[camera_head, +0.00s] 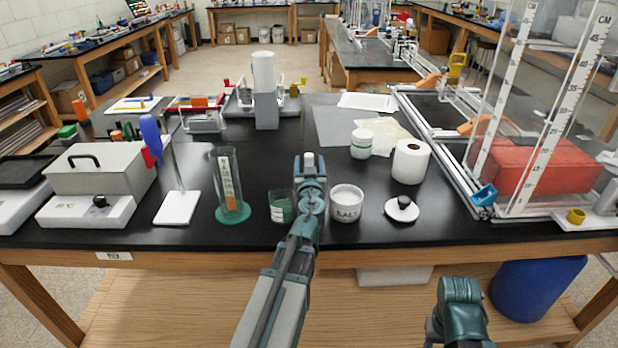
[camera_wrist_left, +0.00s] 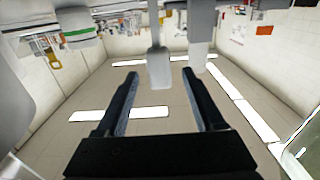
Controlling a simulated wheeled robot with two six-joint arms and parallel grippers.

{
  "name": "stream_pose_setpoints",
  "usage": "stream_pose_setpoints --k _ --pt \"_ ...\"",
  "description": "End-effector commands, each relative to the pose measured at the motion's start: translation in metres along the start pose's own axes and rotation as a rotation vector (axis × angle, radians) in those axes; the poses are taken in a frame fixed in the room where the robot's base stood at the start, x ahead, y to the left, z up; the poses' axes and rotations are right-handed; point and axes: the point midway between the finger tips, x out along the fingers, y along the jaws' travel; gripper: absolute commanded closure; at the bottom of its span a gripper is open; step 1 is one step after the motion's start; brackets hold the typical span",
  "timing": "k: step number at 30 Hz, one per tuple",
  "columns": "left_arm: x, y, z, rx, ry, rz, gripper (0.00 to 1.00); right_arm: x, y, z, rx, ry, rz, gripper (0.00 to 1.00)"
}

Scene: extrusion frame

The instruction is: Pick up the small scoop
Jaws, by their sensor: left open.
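My left gripper (camera_head: 309,162) reaches over the black bench between a glass beaker (camera_head: 281,206) and a white jar marked salt (camera_head: 346,203). In the left wrist view its two dark fingers (camera_wrist_left: 158,92) are spread open. A pale grey piece with a narrow neck and broader end (camera_wrist_left: 158,66) shows between them, not visibly gripped. It may be the small scoop's handle, but I cannot be sure. The scoop is not clearly recognisable in the head view, where my wrist hides part of this area. A teal part of my right arm shows at the lower right; its jaws do not show.
A tall cylinder on a green base (camera_head: 228,185) stands left of the beaker. A black-knobbed white lid (camera_head: 402,209), a paper roll (camera_head: 410,161) and a white jar (camera_head: 361,143) are on the right. A clear tank (camera_head: 535,120) closes off the right side.

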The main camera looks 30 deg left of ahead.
Motion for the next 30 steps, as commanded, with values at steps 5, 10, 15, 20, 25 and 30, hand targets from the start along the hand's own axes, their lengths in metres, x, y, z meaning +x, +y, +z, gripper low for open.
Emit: stream_pose_setpoints --k 5,10,15,20,25,30 --pt "0.008 0.0 0.0 0.0 0.0 0.0 0.3 0.0 0.0 0.0 0.0 0.0 0.0 0.5" --pt "0.033 0.001 0.0 0.0 0.0 -0.001 0.3 0.0 0.0 0.0 0.0 0.0 0.0 0.5" --pt "0.059 0.001 0.0 0.0 0.0 0.0 0.3 0.0 0.0 0.0 0.0 0.0 0.0 0.5" --pt "0.063 0.0 0.0 0.0 0.0 0.0 0.3 0.0 0.0 0.0 0.0 0.0 0.0 0.5" --pt "0.062 0.0 0.0 0.0 0.0 0.001 0.39 0.0 0.0 0.0 0.0 0.0 0.0 0.5" --pt "0.062 0.0 0.0 0.0 0.0 0.001 0.7 0.0 0.0 0.0 0.0 0.0 0.0 0.5"
